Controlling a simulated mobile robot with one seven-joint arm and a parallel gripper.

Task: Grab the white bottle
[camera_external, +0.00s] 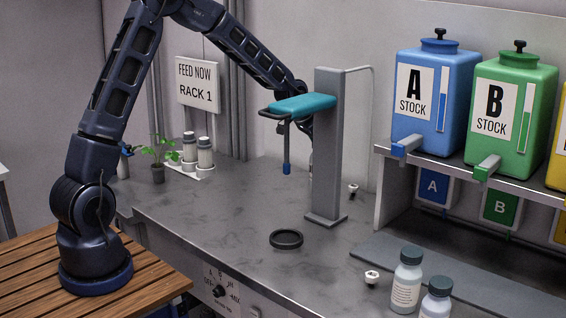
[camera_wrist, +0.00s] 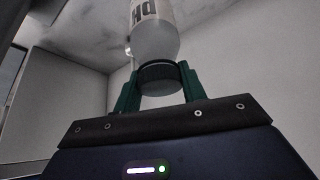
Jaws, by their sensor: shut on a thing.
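The white bottle (camera_wrist: 155,38) has dark lettering and a dark ribbed cap (camera_wrist: 158,77). It shows in the wrist view, its body toward the top of the picture and cut off by the frame edge. My gripper (camera_wrist: 157,70) has its two dark green fingers on either side of the cap, shut on it. In the external view my arm reaches behind the grey post (camera_external: 327,150) and its teal arm (camera_external: 303,104). These hide most of my gripper, and I cannot make out the held bottle there. I cannot tell whether the bottle touches the counter.
A blue probe (camera_external: 287,155) hangs below the teal arm. A black ring (camera_external: 286,239) lies on the counter (camera_external: 215,225). Two white bottles stand in a tray (camera_external: 208,173) beside a small plant (camera_external: 158,155). Labelled bottles (camera_external: 406,280) stand front right, below the stock tanks (camera_external: 434,95).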

